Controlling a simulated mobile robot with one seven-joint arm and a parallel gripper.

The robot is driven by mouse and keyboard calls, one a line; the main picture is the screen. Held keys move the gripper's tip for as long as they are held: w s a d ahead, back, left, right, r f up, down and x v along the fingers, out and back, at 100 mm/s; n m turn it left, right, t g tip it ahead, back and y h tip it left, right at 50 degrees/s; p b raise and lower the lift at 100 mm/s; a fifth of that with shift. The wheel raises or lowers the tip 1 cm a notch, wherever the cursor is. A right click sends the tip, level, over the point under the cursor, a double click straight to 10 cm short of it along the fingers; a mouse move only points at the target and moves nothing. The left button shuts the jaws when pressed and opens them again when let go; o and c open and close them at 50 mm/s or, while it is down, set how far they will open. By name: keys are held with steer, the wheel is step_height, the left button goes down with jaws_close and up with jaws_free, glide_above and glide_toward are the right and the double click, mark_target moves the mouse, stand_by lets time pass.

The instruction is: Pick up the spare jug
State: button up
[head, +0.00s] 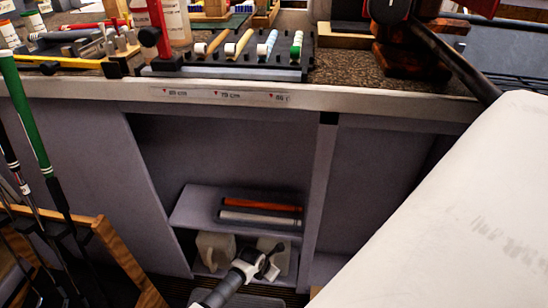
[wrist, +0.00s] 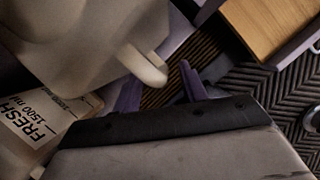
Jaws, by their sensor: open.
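Two pale beige jugs stand in the lower bay of the open cabinet in the head view, a left jug (head: 215,249) and a right jug (head: 279,258) partly hidden by my gripper (head: 268,262). Which is the spare jug I cannot tell. In the wrist view a beige jug (wrist: 80,40) fills the upper left, its rounded handle (wrist: 148,66) close to the fingertips. A label reading "FRESH 1500 ml" (wrist: 30,122) shows on a pale surface at lower left. My gripper (wrist: 160,76) is open, with its two fingers apart and nothing clearly held between them.
A shelf (head: 190,207) with a red tube (head: 262,205) and a pale tube (head: 258,217) lies just above the jugs. Cabinet walls close in on both sides. Golf clubs (head: 35,130) stand in a wooden rack (head: 110,245) at left. The counter above is crowded.

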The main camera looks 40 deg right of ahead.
steer(key=shift+c, duration=0.2)
jaws_close()
steer(key=shift+r, duration=0.1)
